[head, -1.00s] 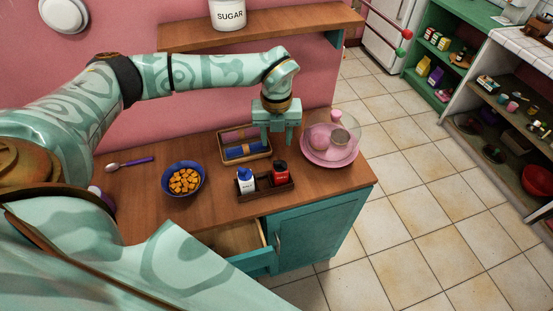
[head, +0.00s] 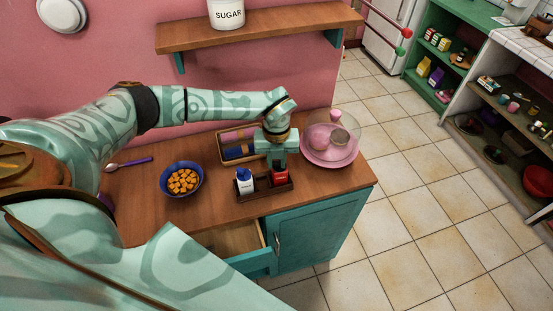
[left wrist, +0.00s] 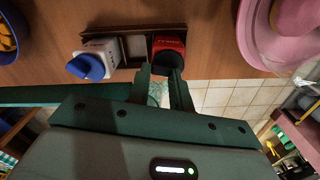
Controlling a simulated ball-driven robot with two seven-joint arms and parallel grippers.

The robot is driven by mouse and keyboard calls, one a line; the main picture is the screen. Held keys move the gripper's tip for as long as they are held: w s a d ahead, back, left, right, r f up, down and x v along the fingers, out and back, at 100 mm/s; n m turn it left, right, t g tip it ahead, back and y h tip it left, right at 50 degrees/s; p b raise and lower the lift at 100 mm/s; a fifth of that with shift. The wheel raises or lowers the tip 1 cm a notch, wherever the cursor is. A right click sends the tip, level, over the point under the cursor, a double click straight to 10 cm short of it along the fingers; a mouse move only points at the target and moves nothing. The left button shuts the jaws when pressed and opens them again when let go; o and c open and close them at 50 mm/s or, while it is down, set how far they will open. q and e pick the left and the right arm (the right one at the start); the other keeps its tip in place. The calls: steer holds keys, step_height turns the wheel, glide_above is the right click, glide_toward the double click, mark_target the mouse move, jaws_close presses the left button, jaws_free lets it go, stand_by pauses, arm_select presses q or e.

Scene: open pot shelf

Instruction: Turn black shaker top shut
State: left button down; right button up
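The red shaker (head: 280,177) stands in the dark tray (head: 264,193) on the wooden counter. Its black top (left wrist: 167,59) shows in the left wrist view; in the head view my gripper hides it. My left gripper (head: 279,166) is directly over the red shaker, pointing down. In the left wrist view its two fingers (left wrist: 160,76) are apart, with the tips close by the black top. I cannot tell whether they touch it. A white shaker with a blue top (head: 244,180) stands at the left end of the same tray. My right gripper is not in view.
A blue bowl of orange cubes (head: 182,179) is to the left. Behind the tray is a wooden box with blue rolls (head: 238,151). A pink plate with a clear dome (head: 330,150) is close on the right. An open drawer (head: 235,240) is below in front.

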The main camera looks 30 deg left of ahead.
mark_target(276, 162)
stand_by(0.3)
arm_select(q)
steer(key=m, duration=0.1)
steer(key=m+p, duration=0.1)
steer(key=m, duration=0.1)
steer(key=shift+w+a+r+m, duration=0.1)
steer(key=shift+a+m, duration=0.05)
steer(key=shift+m, duration=0.15)
steer(key=shift+w+a+m+p, duration=0.15)
steer(key=shift+m+p, duration=0.55)
steer(key=shift+m, duration=1)
steer(key=c, duration=1.2)
jaws_free()
steer(key=shift+c, duration=0.2)
step_height(276, 162, up, 16)
steer(key=shift+p, duration=0.4)
